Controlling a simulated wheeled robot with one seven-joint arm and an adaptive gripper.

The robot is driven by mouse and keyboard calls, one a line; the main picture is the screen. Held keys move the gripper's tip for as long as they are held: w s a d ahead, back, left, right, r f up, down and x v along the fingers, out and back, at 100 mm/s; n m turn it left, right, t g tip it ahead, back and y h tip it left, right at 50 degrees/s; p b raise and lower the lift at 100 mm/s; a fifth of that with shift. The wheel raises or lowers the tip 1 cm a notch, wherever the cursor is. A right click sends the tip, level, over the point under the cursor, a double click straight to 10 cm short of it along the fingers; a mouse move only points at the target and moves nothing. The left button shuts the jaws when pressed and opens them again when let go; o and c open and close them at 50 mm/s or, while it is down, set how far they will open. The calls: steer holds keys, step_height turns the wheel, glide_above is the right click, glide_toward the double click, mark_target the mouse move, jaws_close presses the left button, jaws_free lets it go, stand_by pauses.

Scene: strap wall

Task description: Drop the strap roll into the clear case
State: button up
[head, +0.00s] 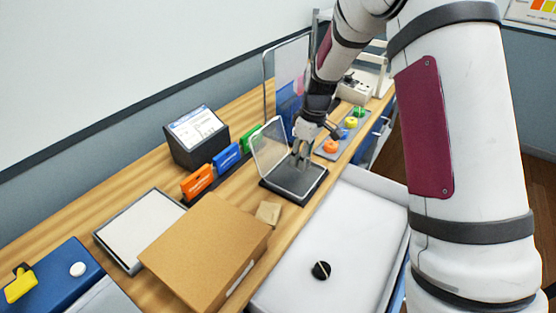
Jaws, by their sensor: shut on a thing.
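The clear case (279,188) stands on the wooden bench, with a dark base and its transparent lid (267,146) tilted up on the left side. My gripper (301,164) points down over the case's base, close to the raised lid. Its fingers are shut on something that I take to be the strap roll. The roll is too small and too hidden by the fingers to make out, and I cannot tell whether it touches the base.
A cardboard box (205,248), a small tan block (268,213) and a framed white panel (140,230) lie nearer. Orange (197,182), blue and green items stand left of the case. A white tray (365,225) holds a black round piece (321,270). Coloured rings (331,146) lie behind.

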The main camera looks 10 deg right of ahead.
mark_target(302, 178)
steer(key=shift+f+b, duration=0.5)
steer(key=shift+f, duration=1.75)
steer(key=o, duration=1.1)
steer(key=r, duration=0.8)
steer(key=s+d+r, duration=0.1)
steer(key=r, duration=0.3)
